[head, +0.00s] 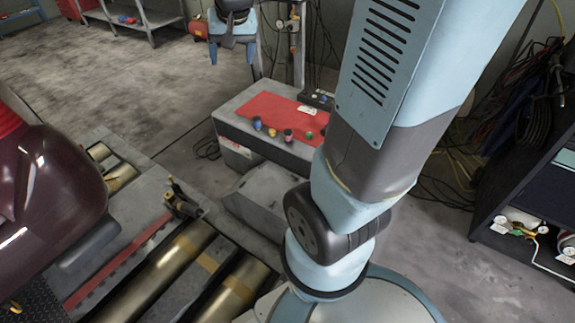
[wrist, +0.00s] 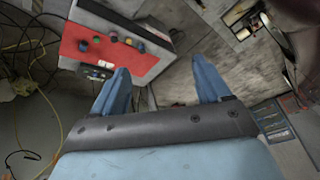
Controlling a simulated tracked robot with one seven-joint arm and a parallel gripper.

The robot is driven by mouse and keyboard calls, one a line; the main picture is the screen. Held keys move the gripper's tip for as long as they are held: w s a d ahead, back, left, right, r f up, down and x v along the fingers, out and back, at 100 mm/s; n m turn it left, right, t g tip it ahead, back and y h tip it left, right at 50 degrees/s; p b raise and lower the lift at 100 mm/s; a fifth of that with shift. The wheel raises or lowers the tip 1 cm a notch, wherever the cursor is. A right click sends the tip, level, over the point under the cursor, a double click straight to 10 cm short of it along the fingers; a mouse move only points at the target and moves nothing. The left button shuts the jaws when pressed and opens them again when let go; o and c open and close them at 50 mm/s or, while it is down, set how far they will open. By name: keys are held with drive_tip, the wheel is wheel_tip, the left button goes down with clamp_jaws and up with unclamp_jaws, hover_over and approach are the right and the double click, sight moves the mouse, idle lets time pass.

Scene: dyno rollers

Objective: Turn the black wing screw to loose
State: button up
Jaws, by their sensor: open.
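I cannot make out the black wing screw for certain. A small dark and brass-coloured clamp-like fitting (head: 180,200) stands at the end of the roller bed in the head view, and its details are too small to tell. My gripper (head: 231,60) hangs at the top of the head view, beyond the grey box and well apart from the fitting. In the wrist view my gripper (wrist: 160,66) shows two blue fingers spread wide, with nothing between them. It is open and empty.
A grey box (head: 236,128) with a red top (head: 270,112) carries several coloured knobs. Brass-coloured rollers (head: 150,280) and a dark red vehicle (head: 45,185) are at left. A dark shelf (head: 500,200) with cables stands at right. The concrete floor (head: 110,85) at upper left is mostly clear.

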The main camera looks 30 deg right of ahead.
drive_tip(key=w+d+f+m, duration=0.3)
drive_tip(key=w+d+f, duration=0.1)
drive_tip(key=w+f, duration=0.65)
drive_tip(key=m+g+h, duration=0.3)
drive_tip(key=m+h, duration=0.1)
drive_tip(key=m, duration=0.3)
hover_over(295, 177)
drive_tip(key=s+a, duration=0.2)
drive_tip(key=a, duration=0.3)
wheel_tip(295, 177, down, 52)
drive_tip(key=x, duration=1.3)
drive_tip(key=shift+f, duration=0.25)
drive_tip(key=shift+c, duration=0.4)
drive_tip(key=shift+s, duration=0.1)
drive_tip(key=c, duration=1)
drive_tip(key=shift+o, duration=0.2)
